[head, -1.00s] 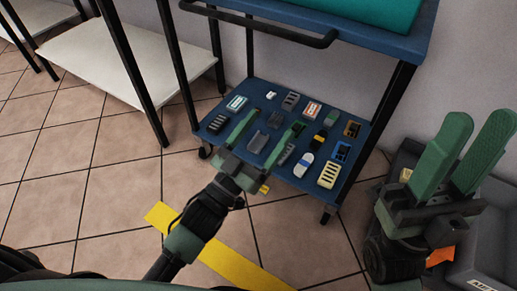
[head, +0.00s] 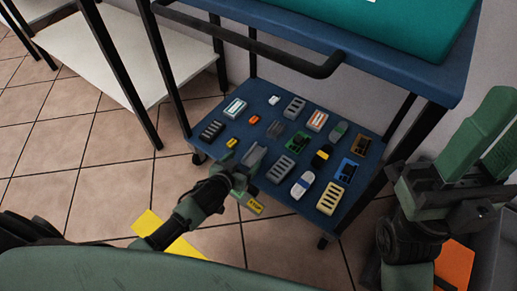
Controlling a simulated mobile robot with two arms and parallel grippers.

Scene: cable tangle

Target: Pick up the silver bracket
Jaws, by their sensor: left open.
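The silver bracket, which I take to be the grey channel-shaped piece (head: 254,155), lies on the blue lower shelf (head: 215,160) of a cart in the head view, near its front edge. My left gripper (head: 240,174) is open at the shelf's front edge, just in front of the bracket and slightly to its left in the picture. Its fingers are foreshortened, and I cannot tell whether they touch the bracket. My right gripper (head: 490,140) is raised at the right, away from the shelf, with its green fingers apart and nothing between them.
Several small parts surround the bracket, including a grey slotted block (head: 280,168), a green board (head: 298,142), a white-and-blue piece (head: 302,185) and a yellow slotted block (head: 331,198). The cart's black handle (head: 250,43) and upper blue shelf (head: 400,62) overhang the lower shelf.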

